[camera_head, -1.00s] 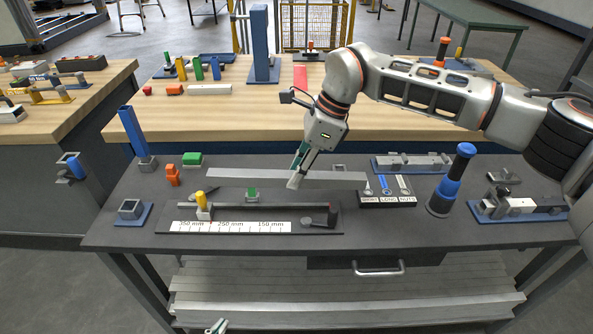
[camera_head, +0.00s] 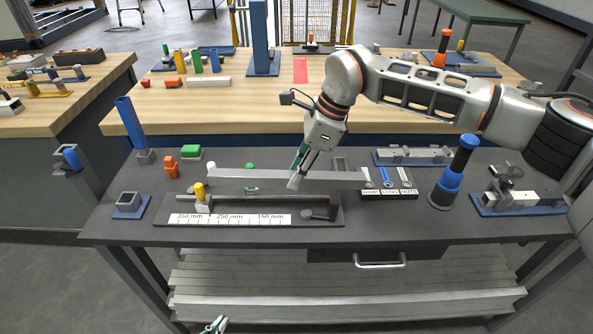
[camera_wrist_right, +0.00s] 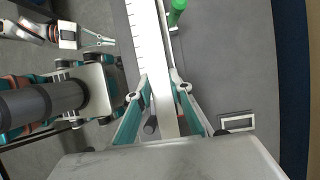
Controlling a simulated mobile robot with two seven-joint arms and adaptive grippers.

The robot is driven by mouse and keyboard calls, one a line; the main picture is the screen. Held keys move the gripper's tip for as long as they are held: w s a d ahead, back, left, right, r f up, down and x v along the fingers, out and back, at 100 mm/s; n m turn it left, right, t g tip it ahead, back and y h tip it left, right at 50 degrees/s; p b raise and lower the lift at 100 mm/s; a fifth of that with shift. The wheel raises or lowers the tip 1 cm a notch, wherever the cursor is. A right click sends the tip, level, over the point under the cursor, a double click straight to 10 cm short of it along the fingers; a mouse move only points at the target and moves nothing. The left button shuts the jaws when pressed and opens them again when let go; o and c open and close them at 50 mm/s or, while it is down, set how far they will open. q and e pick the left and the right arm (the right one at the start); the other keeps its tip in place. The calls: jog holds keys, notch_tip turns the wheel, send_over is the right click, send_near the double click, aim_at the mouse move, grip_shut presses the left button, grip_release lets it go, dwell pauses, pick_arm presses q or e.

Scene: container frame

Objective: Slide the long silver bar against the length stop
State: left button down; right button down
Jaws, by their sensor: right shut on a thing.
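The long silver bar (camera_head: 240,175) is held off the bench, lying left to right behind the ruler fixture (camera_head: 325,220). My right gripper (camera_head: 296,182) is shut on it near its middle. In the right wrist view the bar (camera_wrist_right: 160,60) runs between the fingertips (camera_wrist_right: 161,86). The yellow-topped block (camera_head: 201,193), apparently the length stop, stands on the fixture rail near its left end. The bar passes in front of the green clamp's handle (camera_head: 250,165). Whether the bar touches anything is unclear. My left gripper (camera_head: 216,325) is open and empty at the bottom edge; it also shows in the wrist view (camera_wrist_right: 98,39).
A labelled parts tray (camera_head: 388,194) is by the bar's right end. A blue-black post (camera_head: 455,170) stands to its right. A dark round knob (camera_head: 318,214) sits at the fixture's right end. Orange (camera_head: 171,166) and green (camera_head: 191,152) blocks stand behind left.

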jog(key=shift+f+b, duration=0.4)
jog(key=shift+f, duration=0.55)
jog(key=shift+f, duration=0.3)
jog(key=shift+f+b, duration=1.15)
jog(key=shift+f, duration=1)
jog(key=shift+a, duration=0.75)
jog(key=c, duration=1.2)
grip_release()
jog(key=shift+r+p, duration=1.6)
jog(key=shift+r, duration=1.95)
